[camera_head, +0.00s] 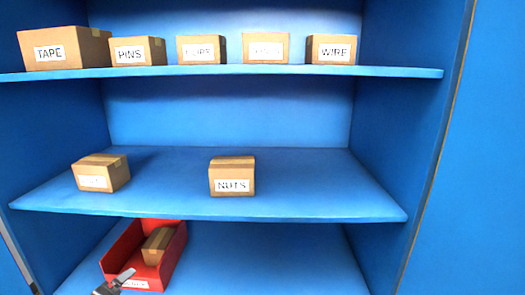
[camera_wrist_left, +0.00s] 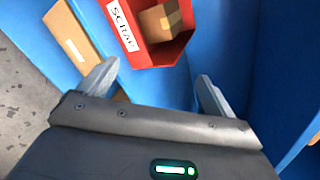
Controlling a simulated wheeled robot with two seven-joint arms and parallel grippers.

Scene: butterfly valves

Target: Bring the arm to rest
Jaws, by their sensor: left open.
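My left gripper (camera_head: 115,282) shows at the lower left of the head view, in front of the red bin (camera_head: 118,262). In the left wrist view its two fingers are spread wide, with nothing between them (camera_wrist_left: 156,82). The red bin (camera_wrist_left: 150,55), labelled SCRAP, stands beyond the fingertips. A cardboard box (camera_head: 157,246) lies inside the bin and also shows in the left wrist view (camera_wrist_left: 160,20). The gripper is apart from this box; whether a finger touches the bin's front is unclear. My right gripper is in neither view. No butterfly valve is visible.
The blue shelf unit (camera_head: 290,205) holds a NUTS box (camera_head: 232,175) and a box with an unreadable label (camera_head: 100,172) on its middle board. Several boxes, including TAPE (camera_head: 65,48) and WIRE (camera_head: 331,49), line the top board. The lower board is clear right of the bin.

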